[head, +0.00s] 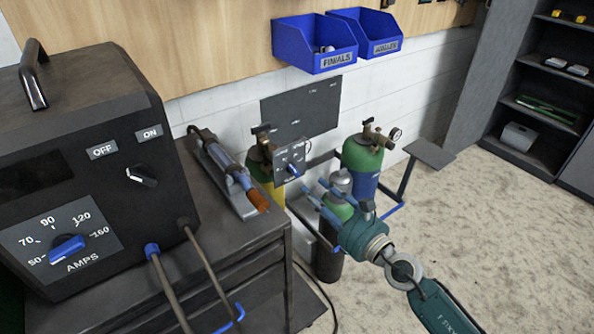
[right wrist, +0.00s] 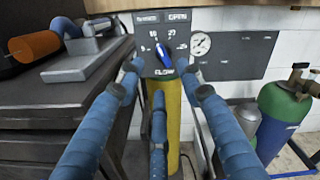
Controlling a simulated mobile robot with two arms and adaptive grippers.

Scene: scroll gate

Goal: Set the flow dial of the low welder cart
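The flow dial is a blue knob (head: 292,169) on a small grey panel (head: 283,155) at the yellow gas cylinder (head: 267,185), beside the low cart (head: 235,245). My left gripper is out of view.
The welder (head: 90,170) with its AMPS dial and a torch (head: 232,172) sit on the cart. Green-topped cylinders (head: 362,160) stand close by my right gripper. Blue bins (head: 315,45) hang on the wall. The floor at right is clear.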

